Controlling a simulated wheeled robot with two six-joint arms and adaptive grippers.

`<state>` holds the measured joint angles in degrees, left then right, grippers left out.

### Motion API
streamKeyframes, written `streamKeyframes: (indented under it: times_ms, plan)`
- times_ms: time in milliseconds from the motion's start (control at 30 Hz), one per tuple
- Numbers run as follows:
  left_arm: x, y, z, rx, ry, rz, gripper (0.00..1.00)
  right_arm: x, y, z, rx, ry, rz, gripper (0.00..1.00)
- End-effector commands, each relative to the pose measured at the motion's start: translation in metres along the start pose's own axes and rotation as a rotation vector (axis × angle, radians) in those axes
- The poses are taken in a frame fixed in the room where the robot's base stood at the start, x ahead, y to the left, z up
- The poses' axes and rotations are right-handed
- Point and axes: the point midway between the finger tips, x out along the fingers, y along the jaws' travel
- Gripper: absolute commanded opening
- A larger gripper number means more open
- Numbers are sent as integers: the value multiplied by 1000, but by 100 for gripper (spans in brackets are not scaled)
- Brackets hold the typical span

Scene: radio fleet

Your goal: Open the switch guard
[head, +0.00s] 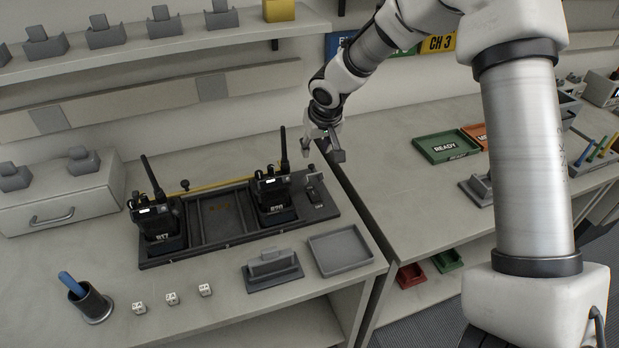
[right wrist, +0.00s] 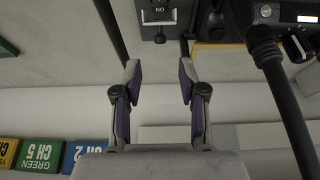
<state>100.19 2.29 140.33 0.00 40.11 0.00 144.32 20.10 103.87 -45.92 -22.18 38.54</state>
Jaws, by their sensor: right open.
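The switch unit (head: 314,193) sits at the right end of the dark charging dock, beside the radio marked 828. Its grey, upright-looking part shows there, but I cannot tell the guard's exact angle. My left gripper is not in view.
The 828 radio (head: 272,192), with a tall antenna, stands close left of the switch. Another radio (head: 157,220) stands at the dock's left end. An empty grey tray (head: 340,250) lies in front. The green READY tray (head: 446,147) is on the right table.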

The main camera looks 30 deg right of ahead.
Motion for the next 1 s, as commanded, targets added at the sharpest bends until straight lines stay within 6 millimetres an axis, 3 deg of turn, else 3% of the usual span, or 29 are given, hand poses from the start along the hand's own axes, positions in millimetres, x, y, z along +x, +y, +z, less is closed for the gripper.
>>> streamKeyframes:
  times_ms: [33, 167, 500, 800, 833, 933, 1000]
  plan:
    - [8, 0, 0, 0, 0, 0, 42, 4, -1, 0, -3, 8, 1, 41]
    - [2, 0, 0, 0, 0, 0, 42, 11, -1, -2, 0, 8, -1, 41]
    - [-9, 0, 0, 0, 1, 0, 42, 70, -2, -2, 3, 7, -3, 41]
    - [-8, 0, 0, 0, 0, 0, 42, 78, -2, -2, 5, 9, -4, 41]
    - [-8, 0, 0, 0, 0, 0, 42, 78, -2, -2, 5, 9, -4, 34]
    - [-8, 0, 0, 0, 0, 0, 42, 78, -2, -2, 5, 9, -4, 0]
    - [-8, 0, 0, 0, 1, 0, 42, 78, -2, -2, 5, 9, -4, 0]
